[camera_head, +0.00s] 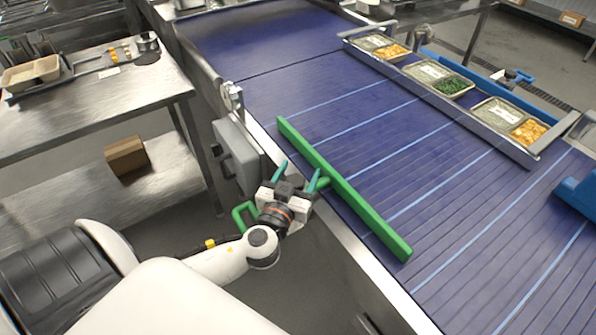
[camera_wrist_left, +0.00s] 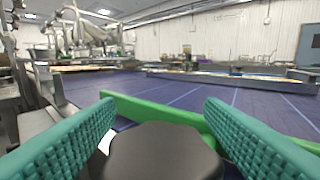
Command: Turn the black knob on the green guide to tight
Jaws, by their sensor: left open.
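The green guide (camera_head: 345,190) is a long bar lying slantwise over the near side of the blue conveyor. In the left wrist view the guide (camera_wrist_left: 150,112) crosses just beyond the fingers. The black knob (camera_wrist_left: 160,152) shows large and round at the bottom of that view, between the two teal fingers. My left gripper (camera_head: 297,175) is open at the conveyor's near edge, beside the guide, with its fingers on either side of the knob. In the head view the gripper mostly hides the knob. Which way the knob is set cannot be told. My right gripper is not in view.
The blue conveyor (camera_head: 430,215) has a metal near edge. Several food trays (camera_head: 440,78) stand in a row along the far rail. A grey box (camera_head: 237,155) is fixed beside the edge, left of my gripper. A steel table (camera_head: 90,100) stands at left.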

